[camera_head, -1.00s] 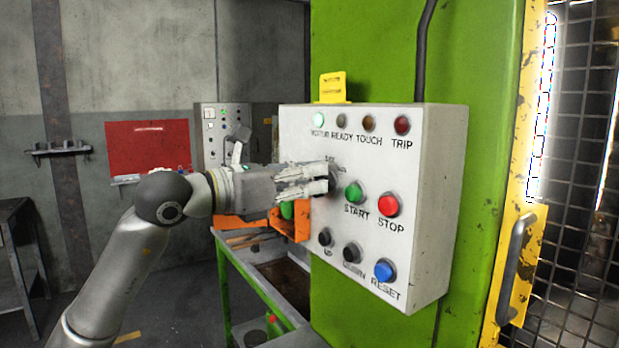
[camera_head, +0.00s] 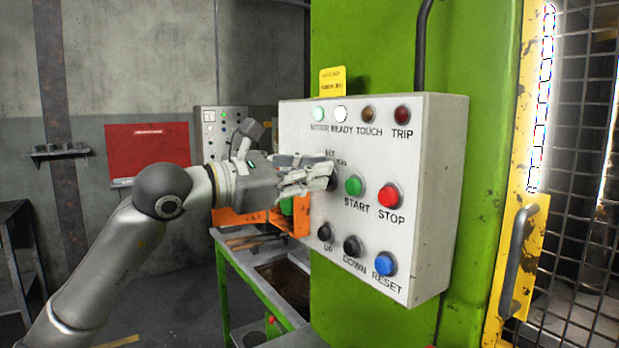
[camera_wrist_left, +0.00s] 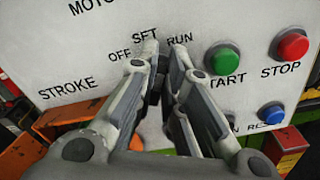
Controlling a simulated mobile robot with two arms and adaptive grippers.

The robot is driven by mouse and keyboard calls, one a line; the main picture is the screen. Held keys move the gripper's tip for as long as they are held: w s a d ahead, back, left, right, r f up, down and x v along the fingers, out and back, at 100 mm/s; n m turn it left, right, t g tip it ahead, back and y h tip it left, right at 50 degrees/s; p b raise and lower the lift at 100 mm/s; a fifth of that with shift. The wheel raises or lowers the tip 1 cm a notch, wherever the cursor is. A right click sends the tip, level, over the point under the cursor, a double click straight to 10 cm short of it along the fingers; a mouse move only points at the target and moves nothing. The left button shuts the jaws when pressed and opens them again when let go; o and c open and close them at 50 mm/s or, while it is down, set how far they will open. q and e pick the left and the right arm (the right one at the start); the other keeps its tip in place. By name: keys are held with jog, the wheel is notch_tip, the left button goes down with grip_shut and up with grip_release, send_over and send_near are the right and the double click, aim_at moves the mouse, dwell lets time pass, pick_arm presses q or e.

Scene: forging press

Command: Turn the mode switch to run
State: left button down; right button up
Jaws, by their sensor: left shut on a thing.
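The mode switch (camera_head: 333,180) is a dark knob on the white control panel (camera_head: 430,200), mostly hidden by my left gripper. My left gripper (camera_head: 328,174) is shut on it, with its fingers pointing at the panel face. In the left wrist view the two fingertips (camera_wrist_left: 166,48) meet the panel just below the labels OFF, SET and RUN. The knob's pointer is hidden between the fingers, so its exact setting cannot be read. My right gripper is not in view.
The green START button (camera_head: 354,185) and red STOP button (camera_head: 388,197) sit close right of the switch. UP, DOWN and blue RESET (camera_head: 386,264) buttons are below. The MOTOR lamp (camera_head: 318,114) and READY lamp (camera_head: 340,114) glow above. A yellow-framed mesh guard (camera_head: 575,180) stands at right.

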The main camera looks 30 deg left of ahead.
pick_arm(q)
jog(key=shift+d+f+m+b, duration=0.15)
jog(key=shift+m+b, duration=0.2)
jog(key=shift+m, duration=1.35)
jog(key=c, duration=1.5)
grip_release()
jog(key=shift+c, duration=0.2)
jog(key=shift+w, duration=0.1)
